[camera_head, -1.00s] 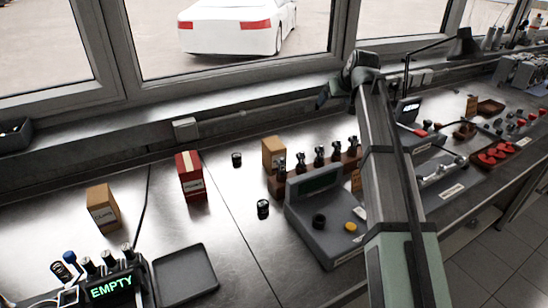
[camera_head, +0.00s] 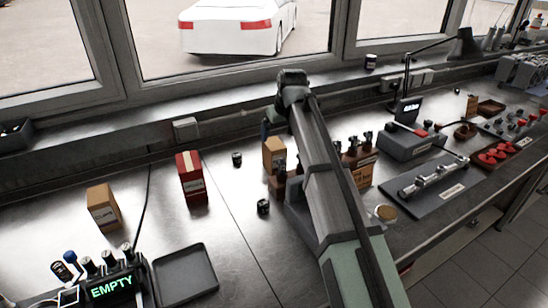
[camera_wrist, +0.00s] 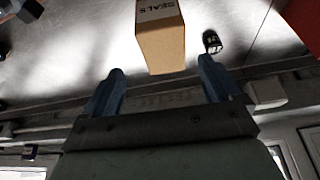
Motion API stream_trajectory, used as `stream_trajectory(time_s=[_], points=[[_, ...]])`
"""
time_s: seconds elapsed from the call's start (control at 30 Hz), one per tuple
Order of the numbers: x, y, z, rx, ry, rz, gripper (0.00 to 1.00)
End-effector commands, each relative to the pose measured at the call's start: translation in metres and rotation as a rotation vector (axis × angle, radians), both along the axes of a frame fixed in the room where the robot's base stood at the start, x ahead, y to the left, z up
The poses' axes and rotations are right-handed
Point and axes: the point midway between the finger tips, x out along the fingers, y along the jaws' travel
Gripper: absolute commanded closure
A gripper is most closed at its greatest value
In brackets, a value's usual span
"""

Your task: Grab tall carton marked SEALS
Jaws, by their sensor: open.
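The tan carton (camera_wrist: 161,45) marked SEALS shows upside down in the wrist view, with its label at the top edge of the picture. In the head view I take it to be the tan carton (camera_head: 273,152) standing just left of my arm; its label is not readable there. My gripper (camera_wrist: 161,70) is open, with its two blue fingers apart and the carton in line with the gap between them. The carton appears to be beyond the fingertips, and I see no contact. In the head view my arm hides most of the gripper.
A small dark can (camera_wrist: 212,41) stands beside the carton; it also shows in the head view (camera_head: 237,158). A red carton (camera_head: 191,177) and another tan carton (camera_head: 103,209) stand further left. A rack of dark parts (camera_head: 358,155) is right of my arm. The window wall (camera_head: 222,120) runs behind.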

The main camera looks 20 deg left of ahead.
Motion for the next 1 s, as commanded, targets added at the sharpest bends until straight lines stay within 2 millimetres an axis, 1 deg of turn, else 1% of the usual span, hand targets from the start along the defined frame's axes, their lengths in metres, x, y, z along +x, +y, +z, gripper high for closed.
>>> stream_trajectory(time_s=[0.03, 0.2, 0.53, 0.73, 0.83, 0.9, 1.0], points=[[0.002, 0.002, -0.008, -0.002, 0.002, 0.000, 0.08], [0.007, 0.007, -0.025, -0.001, 0.001, 0.000, 0.08], [0.010, 0.011, -0.037, 0.001, -0.001, 0.000, 0.08], [0.011, 0.019, -0.059, -0.001, 0.001, 0.001, 0.08], [0.015, 0.022, -0.071, -0.001, -0.001, 0.000, 0.08], [0.017, 0.024, -0.077, 0.000, -0.001, 0.000, 0.08], [0.018, 0.024, -0.079, 0.001, -0.004, -0.001, 0.08]])
